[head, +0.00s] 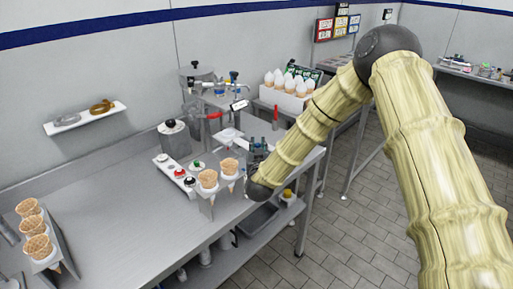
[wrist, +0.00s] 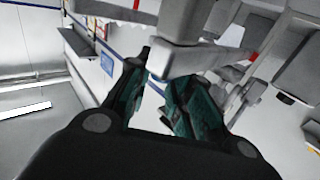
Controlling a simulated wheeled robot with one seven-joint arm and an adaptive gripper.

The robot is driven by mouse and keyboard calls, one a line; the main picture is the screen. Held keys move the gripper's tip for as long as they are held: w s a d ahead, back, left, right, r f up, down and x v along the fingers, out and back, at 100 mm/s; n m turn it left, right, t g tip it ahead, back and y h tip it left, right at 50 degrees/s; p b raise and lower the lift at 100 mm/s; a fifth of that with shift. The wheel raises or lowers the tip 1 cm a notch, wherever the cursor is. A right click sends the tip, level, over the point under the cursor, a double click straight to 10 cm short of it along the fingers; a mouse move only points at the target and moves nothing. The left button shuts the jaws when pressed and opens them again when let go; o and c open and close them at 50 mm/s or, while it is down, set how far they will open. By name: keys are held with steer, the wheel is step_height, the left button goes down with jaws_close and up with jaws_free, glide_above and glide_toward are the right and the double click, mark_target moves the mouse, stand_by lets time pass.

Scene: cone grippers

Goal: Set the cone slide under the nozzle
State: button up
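A filling machine (head: 222,98) with a red-handled lever stands at the back of the counter; I take its front parts to hold the nozzle, but the nozzle itself is too small to tell. A small pale plate (head: 229,136), possibly the cone slide, lies low in front of the machine. My gripper (head: 259,146) is just right of this plate, at the counter's right end. In the wrist view my gripper (wrist: 160,88) has its two teal-padded fingers apart. A grey block (wrist: 176,58) shows just beyond the fingertips; I cannot tell whether they touch it.
A stand with two waffle cones (head: 208,179) is on the counter left of my gripper. Another cone stand (head: 38,249) is at the front left. The counter's left middle is clear.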

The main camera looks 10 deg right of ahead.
steer(key=shift+o, duration=1.2)
steer(key=s+a, duration=0.2)
steer(key=s, duration=0.9)
steer(key=shift+s, duration=0.4)
